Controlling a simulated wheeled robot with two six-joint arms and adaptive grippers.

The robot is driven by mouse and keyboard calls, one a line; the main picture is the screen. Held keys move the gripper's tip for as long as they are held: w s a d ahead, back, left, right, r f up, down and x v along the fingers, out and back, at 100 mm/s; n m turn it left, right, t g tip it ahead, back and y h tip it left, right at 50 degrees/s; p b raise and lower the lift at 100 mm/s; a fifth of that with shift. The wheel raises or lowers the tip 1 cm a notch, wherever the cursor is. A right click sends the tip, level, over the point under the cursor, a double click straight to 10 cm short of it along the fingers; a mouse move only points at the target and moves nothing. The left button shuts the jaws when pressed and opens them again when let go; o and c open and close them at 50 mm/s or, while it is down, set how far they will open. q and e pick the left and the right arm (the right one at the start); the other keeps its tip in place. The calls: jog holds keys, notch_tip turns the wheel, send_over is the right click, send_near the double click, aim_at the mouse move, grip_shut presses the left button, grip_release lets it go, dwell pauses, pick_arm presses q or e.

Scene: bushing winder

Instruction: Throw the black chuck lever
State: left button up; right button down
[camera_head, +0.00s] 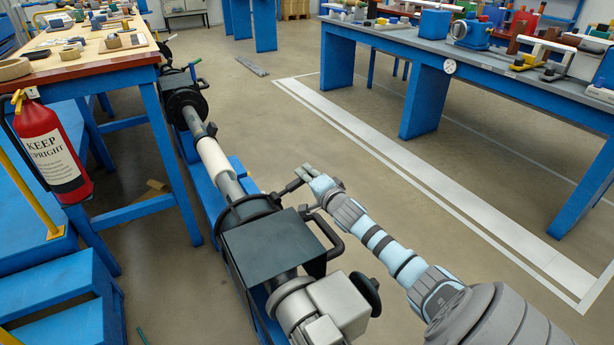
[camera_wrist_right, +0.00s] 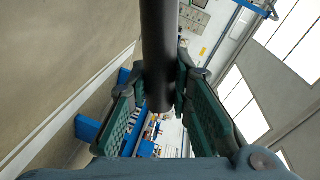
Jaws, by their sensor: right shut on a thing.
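The black chuck lever (camera_head: 288,188) sticks out beside the dark round chuck (camera_head: 248,211) of the winder. In the right wrist view it is a thick dark rod (camera_wrist_right: 158,45) running down between my fingers. My right gripper (camera_head: 304,190) comes in from the lower right and is shut on the lever. In the right wrist view its two green-padded fingers (camera_wrist_right: 158,92) stand on either side of the rod. The lever's far end is hidden from the head view. My left gripper is not in view.
The winder's dark housing (camera_head: 272,245) with a black handle and a grey motor (camera_head: 325,308) lies just left of my right arm. A pale roll (camera_head: 218,162) sits on the shaft. A fire extinguisher (camera_head: 52,150) hangs at the left workbench. The floor (camera_head: 350,140) to the right is clear.

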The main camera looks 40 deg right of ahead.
jog(key=shift+f, duration=0.2)
jog(key=c, duration=1.4)
grip_release()
jog(key=shift+s+r, duration=0.1)
jog(key=v, duration=1.2)
